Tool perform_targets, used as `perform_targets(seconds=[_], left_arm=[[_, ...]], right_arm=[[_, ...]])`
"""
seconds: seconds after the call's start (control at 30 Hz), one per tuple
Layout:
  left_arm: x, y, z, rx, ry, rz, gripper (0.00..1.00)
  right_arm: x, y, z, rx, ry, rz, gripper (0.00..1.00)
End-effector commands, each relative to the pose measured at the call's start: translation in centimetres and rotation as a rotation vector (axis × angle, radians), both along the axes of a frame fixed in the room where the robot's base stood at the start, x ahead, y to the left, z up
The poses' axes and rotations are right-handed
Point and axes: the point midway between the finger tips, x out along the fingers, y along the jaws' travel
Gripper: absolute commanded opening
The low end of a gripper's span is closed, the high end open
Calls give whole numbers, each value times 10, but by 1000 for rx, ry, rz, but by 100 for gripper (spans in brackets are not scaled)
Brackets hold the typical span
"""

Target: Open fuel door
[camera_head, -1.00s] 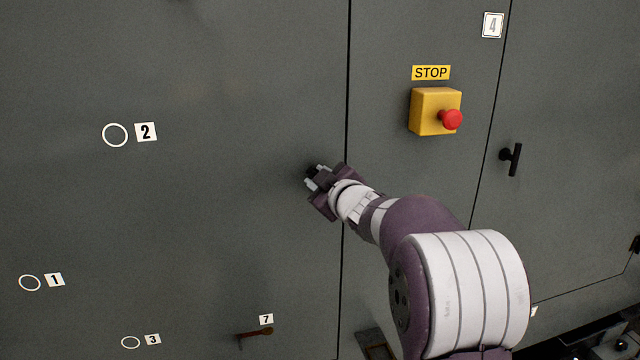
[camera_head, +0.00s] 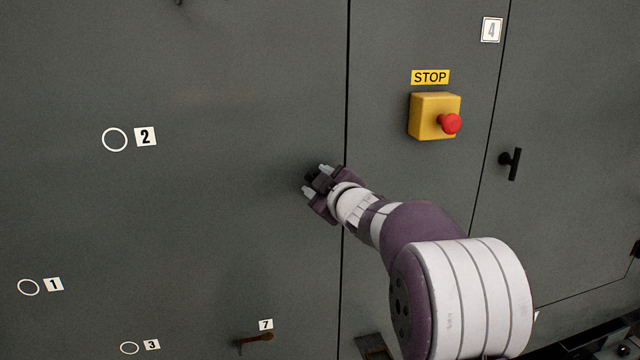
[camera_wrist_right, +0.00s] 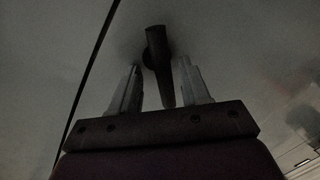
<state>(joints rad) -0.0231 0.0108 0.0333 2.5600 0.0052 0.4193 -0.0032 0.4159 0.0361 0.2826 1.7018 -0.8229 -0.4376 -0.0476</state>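A large grey door panel (camera_head: 230,230) fills the left of the head view and looks closed along its dark seam. A dark handle shows in the wrist view (camera_wrist_right: 157,50); in the head view it is mostly hidden by my gripper. My right gripper (camera_head: 316,180) is at this handle, close to the panel's right edge. In the wrist view its two pale fingers (camera_wrist_right: 160,75) are apart, one on each side of the handle's lower end, with visible gaps. My left gripper is out of view.
A yellow stop box (camera_head: 432,117) with a red button sticks out on the middle panel. A black handle (camera_head: 512,163) is on the right panel. A lower handle (camera_head: 256,339) sits under label 7. Labels 1, 2 and 3 stand beside white rings.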

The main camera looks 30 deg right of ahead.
Motion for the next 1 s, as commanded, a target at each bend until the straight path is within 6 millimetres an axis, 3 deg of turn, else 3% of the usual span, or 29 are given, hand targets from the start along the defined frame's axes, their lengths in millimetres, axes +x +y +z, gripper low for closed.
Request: perform_targets(seconds=[0.23, 0.5, 0.63, 0.8, 1.0], left_arm=[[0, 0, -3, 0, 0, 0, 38], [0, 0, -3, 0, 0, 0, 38], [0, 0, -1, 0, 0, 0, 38], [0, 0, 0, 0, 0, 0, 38], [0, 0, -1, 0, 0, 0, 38]], right_arm=[[-21, 2, 2, 0, -1, -1, 46], [-89, 7, 14, -2, -3, -3, 46], [-113, 10, 17, 0, -2, -2, 46], [-126, 11, 17, 1, -1, -1, 46], [-126, 12, 17, 1, -1, -1, 46]])
